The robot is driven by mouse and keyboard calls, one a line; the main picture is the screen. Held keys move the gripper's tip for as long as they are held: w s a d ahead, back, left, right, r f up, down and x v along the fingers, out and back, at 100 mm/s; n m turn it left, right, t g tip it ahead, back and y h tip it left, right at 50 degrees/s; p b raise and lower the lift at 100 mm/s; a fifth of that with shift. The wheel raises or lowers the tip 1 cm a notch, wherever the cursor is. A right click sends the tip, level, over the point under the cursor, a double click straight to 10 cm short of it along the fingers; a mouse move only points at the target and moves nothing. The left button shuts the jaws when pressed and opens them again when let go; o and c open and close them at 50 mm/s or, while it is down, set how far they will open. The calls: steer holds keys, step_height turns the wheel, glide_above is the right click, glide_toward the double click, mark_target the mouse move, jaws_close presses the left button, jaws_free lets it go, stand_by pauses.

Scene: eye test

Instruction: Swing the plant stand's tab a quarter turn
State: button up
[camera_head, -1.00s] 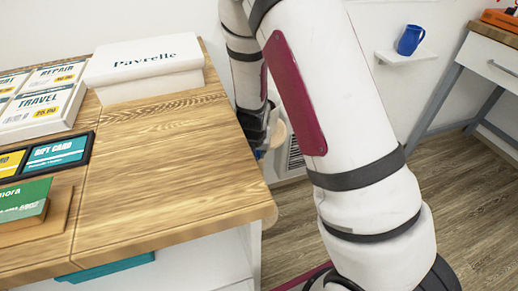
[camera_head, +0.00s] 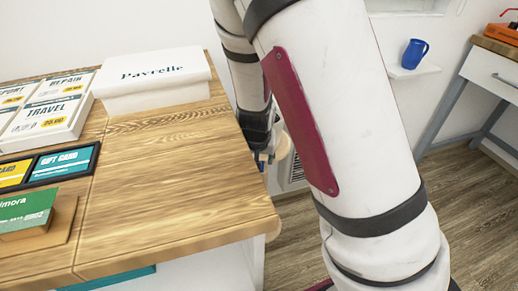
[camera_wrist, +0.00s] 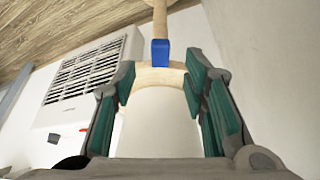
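In the wrist view, a blue tab (camera_wrist: 160,53) stands up at the middle, in front of a pale wooden stem. Below it is a pale wooden rounded piece (camera_wrist: 158,76), seemingly part of the plant stand, above a smooth white rounded body (camera_wrist: 158,130). My gripper (camera_wrist: 161,88) is open, its green-padded fingers to either side of the wooden piece and below the tab. I cannot tell whether the pads touch the wood. In the head view, my gripper (camera_head: 263,155) is low beyond the counter's right edge, beside a tan round piece (camera_head: 284,146); my arm and the counter hide much there.
The wooden counter (camera_head: 180,175) is close on the left, carrying a white box (camera_head: 155,85), cards and signs. A white wall vent unit (camera_wrist: 85,85) is left of the fingers. A blue mug (camera_head: 415,53) sits on a wall shelf at right. Floor is open at right.

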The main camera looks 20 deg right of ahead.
steer(key=v, duration=0.6)
steer(key=shift+r, duration=0.3)
steer(key=shift+s+a, duration=0.1)
steer(key=shift+s, duration=0.05)
steer(key=shift+f, duration=0.1)
steer(key=c, duration=0.9)
steer(key=shift+d+f+m, duration=0.15)
steer(key=shift+d+m, duration=0.2)
steer(key=shift+m, duration=0.15)
jaws_close()
steer(key=d+f+m+g+y+b, duration=0.1)
steer(key=d+m+g+y+b, duration=0.25)
steer(key=d+m, duration=1.05)
steer(key=w+a+f+m+b, duration=0.2)
steer(key=a+f+m+b, duration=0.1)
steer(key=a+f+b, duration=0.3)
steer(key=shift+a+f+t+y, duration=0.4)
steer(key=shift+a+f, duration=0.9)
steer(key=shift+f, duration=0.7)
